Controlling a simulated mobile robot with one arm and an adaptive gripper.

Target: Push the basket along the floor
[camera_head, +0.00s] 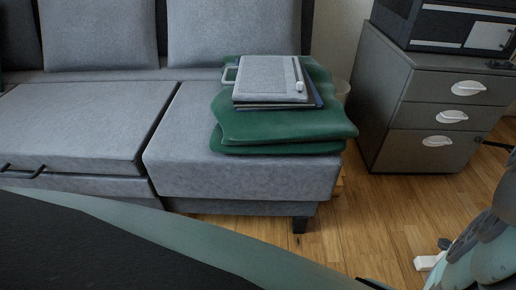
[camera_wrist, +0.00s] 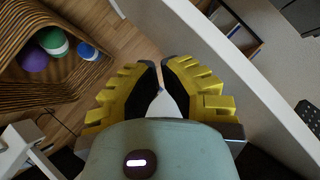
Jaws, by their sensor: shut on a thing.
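A basket of curved brown slats (camera_wrist: 25,88) stands on the wood floor at the left of the wrist view. A purple ball (camera_wrist: 33,57), a green and white ball (camera_wrist: 53,41) and a blue ball (camera_wrist: 88,51) lie inside it. Part of the basket is cut off by the picture's left edge. My gripper (camera_wrist: 161,80), with yellow ribbed fingers and dark pads, is shut on a narrow pale thing (camera_wrist: 174,98) whose identity I cannot tell. The fingers are to the right of the basket and apart from it in the picture. The basket is not in the head view.
A long white panel (camera_wrist: 225,68) runs diagonally right of my fingers. In the head view, a grey sofa (camera_head: 75,120) holds green cushions (camera_head: 280,125) and a grey folder (camera_head: 268,78). A grey drawer cabinet (camera_head: 400,100) stands right. Bare wood floor (camera_head: 365,225) lies between them.

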